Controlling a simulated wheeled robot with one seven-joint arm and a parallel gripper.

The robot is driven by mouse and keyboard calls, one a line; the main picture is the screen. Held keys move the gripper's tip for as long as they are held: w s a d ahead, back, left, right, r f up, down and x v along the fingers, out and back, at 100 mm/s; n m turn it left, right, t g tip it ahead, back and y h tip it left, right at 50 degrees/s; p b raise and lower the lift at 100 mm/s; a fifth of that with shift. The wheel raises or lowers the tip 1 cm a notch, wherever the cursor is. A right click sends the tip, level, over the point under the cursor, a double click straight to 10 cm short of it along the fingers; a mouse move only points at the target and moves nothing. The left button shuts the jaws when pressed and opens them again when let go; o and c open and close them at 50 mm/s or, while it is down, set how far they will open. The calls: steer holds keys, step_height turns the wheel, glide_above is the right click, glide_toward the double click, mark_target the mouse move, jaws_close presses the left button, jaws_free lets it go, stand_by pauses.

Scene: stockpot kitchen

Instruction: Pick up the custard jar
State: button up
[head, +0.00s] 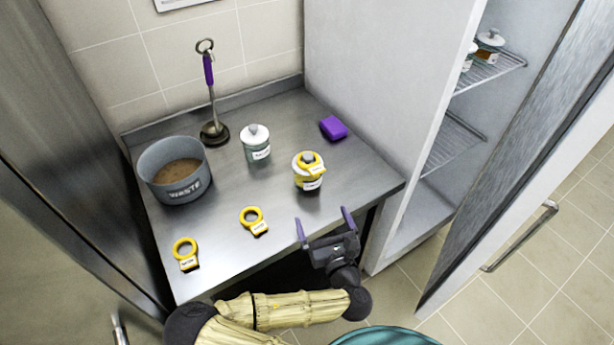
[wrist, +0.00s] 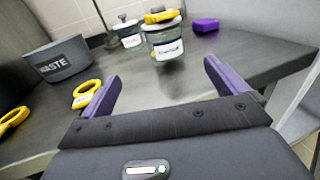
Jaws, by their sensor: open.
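A white-and-green jar (head: 308,182) with a yellow ring tag around its lid stands upright near the counter's front right. It also shows in the wrist view (wrist: 165,45), straight ahead between the fingers. A second jar (head: 256,150) with a pale lid and no ring stands farther back to the left, also in the wrist view (wrist: 130,36). The labels are too small to read surely, so I cannot tell which jar is custard. My gripper (head: 323,217) is open and empty at the counter's front edge, short of the ringed jar and not touching it.
Two loose yellow ring tags (head: 254,220) (head: 186,254) lie at the counter's front left. A grey waste tub (head: 172,190), a purple-handled tool (head: 211,100) and a purple sponge (head: 333,128) stand farther back. An open cabinet at right holds jars (head: 489,42) on wire shelves.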

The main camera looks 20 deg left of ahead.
mark_target(309, 182)
steer(key=b+x, duration=0.2)
steer(key=shift+w+a+f, duration=0.15)
steer(key=shift+w+f, duration=0.1)
steer(key=w+a+b, duration=0.1)
steer(key=b, duration=0.3)
steer(key=shift+b, duration=0.75)
steer(key=shift+w+b, duration=0.3)
steer(key=shift+b, duration=0.95)
steer(key=b+x, duration=0.2)
steer(key=b, duration=0.2)
steer(key=shift+w+a+r+b, duration=0.1)
steer(key=shift+w+a+b, duration=0.1)
steer(key=shift+w+b, duration=0.2)
steer(key=x, duration=0.4)
steer(key=shift+w+a+r+p, duration=0.2)
steer(key=shift+w+p, duration=0.05)
steer(key=shift+p, duration=0.1)
